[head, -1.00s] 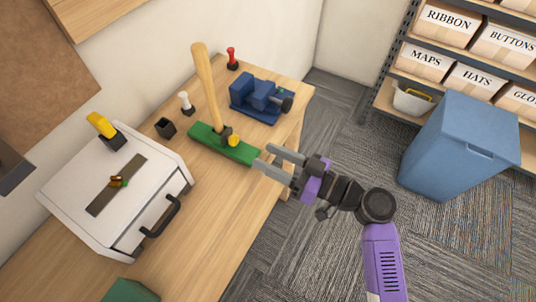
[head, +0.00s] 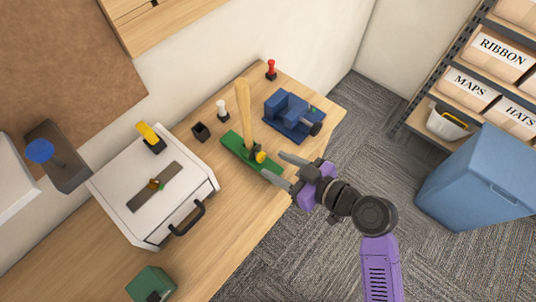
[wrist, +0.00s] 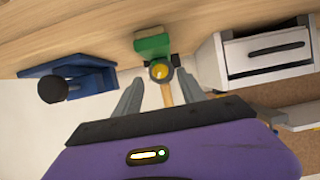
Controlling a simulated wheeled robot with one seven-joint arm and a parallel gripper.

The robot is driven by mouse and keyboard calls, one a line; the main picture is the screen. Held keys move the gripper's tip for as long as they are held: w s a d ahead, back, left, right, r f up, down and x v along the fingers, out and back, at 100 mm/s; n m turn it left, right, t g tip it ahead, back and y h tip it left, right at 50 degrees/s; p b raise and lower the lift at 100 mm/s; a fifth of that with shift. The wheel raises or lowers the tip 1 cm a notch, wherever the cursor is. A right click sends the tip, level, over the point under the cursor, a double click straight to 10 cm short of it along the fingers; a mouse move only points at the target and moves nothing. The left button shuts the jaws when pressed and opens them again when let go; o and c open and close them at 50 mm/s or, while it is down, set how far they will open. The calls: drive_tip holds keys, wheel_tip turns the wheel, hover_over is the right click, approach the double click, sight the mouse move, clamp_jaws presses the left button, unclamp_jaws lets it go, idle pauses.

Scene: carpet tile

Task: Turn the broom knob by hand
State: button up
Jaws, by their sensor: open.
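The broom has a green block (head: 240,147) lying on the wooden bench and a pale wooden handle (head: 243,110) standing up from it. Its yellow knob (head: 261,157) is at the side facing my gripper, by a dark mount. My gripper (head: 274,166) is open and empty, its two grey fingers pointing at the knob from the right, close to it. In the wrist view, the knob (wrist: 159,71) shows between the fingertips (wrist: 158,77), just beyond them. I cannot tell whether a finger touches it.
A blue vise-like device (head: 290,115) stands behind the broom, with a red-topped piece (head: 271,70) and a white-topped piece (head: 222,110) nearby. A white box with a black handle (head: 185,218) stands left. A blue bin (head: 480,190) stands on the carpet at right.

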sight(263, 158)
drive_tip(key=shift+p+x, duration=0.3)
drive_tip(key=shift+x, duration=1.8)
drive_tip(key=shift+c, duration=0.5)
clamp_jaws()
